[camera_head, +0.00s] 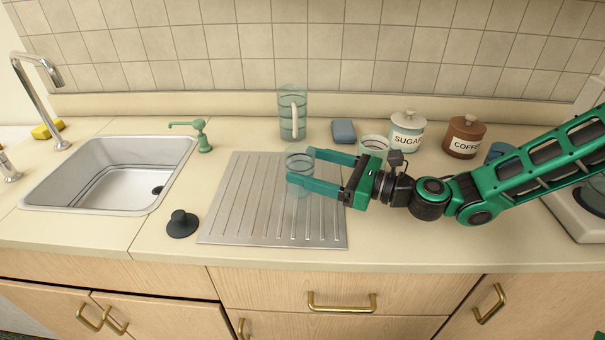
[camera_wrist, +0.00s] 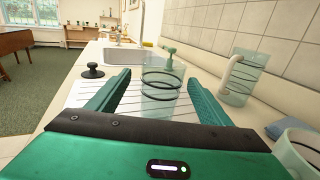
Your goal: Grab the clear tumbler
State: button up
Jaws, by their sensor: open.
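The clear tumbler (camera_head: 299,176) is a see-through glass with dark bands, standing upright on the ridged metal drainboard (camera_head: 237,207). It also shows in the wrist view (camera_wrist: 161,88), between and a little ahead of my two green fingers. My gripper (camera_head: 300,168) comes in from the right, level with the glass. Its jaws are open, with one finger on the far side and one on the near side of the tumbler. Whether either finger touches the glass I cannot tell.
A clear pitcher (camera_head: 292,112) stands behind the drainboard. A blue sponge (camera_head: 343,131), a cup (camera_head: 374,144), the sugar jar (camera_head: 407,132) and the coffee jar (camera_head: 464,138) stand at the back right. A black stopper (camera_head: 182,223) and the sink (camera_head: 112,172) are left.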

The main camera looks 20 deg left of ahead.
jog(key=shift+w+a, duration=0.25)
jog(key=shift+a, duration=0.85)
jog(key=shift+w+a, duration=0.25)
jog(key=shift+a, duration=0.85)
jog(key=shift+w+a, duration=0.25)
jog(key=shift+a, duration=0.85)
jog(key=c, duration=1.3)
jog(key=shift+c, duration=0.2)
jog(key=shift+r, duration=0.2)
